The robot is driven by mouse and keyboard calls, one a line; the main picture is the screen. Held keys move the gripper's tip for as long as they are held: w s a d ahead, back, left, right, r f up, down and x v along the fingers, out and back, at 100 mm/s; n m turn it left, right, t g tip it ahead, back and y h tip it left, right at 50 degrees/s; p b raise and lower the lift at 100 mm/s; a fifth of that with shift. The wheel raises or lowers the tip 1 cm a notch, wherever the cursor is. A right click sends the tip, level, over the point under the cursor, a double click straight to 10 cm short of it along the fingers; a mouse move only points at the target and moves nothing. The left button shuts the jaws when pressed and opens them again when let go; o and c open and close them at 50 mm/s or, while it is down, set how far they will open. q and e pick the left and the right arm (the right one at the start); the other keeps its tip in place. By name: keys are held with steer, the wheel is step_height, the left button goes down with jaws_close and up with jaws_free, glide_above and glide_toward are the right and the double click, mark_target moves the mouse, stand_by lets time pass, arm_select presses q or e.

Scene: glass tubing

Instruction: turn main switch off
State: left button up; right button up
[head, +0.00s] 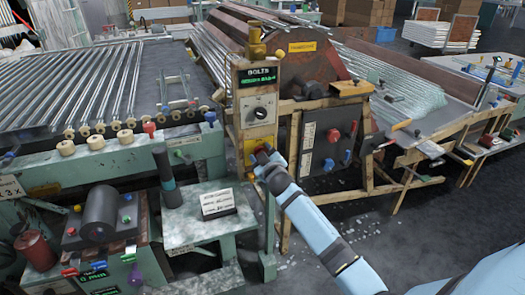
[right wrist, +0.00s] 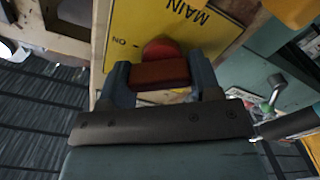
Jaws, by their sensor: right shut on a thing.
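The main switch is a red handle (right wrist: 160,74) with a round red hub, on a yellow plate (right wrist: 185,25) lettered "MAIN" and "ON" in the right wrist view. The lettering appears upside down there. My right gripper (right wrist: 160,80) has its two fingers on either side of the red handle and is shut on it. In the head view my right gripper (head: 262,157) is at the yellow plate (head: 249,145), low on the upright control post (head: 241,102); it hides most of the switch. My left gripper is not in view.
Above the plate, the post carries a dial (head: 260,113) and a green display (head: 258,77). A dark box with red and blue knobs (head: 330,137) stands close to the right. A roller bench (head: 80,85) with glass tubes is at left.

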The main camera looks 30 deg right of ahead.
steer(key=shift+n+p, duration=0.35)
steer(key=shift+n, duration=0.65)
steer(key=n, duration=0.2)
steer(key=shift+a+n+p, duration=0.15)
steer(key=shift+n+p, duration=0.2)
steer(key=shift+n, duration=0.05)
steer(key=n, duration=0.2)
steer(key=shift+n+p, duration=0.3)
steer(key=shift+f+n, duration=0.1)
steer(key=shift+n, duration=1.6)
arm_select(q)
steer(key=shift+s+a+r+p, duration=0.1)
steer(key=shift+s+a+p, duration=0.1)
steer(key=shift+p, duration=0.1)
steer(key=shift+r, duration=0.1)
arm_select(e)
steer(key=o, duration=0.9)
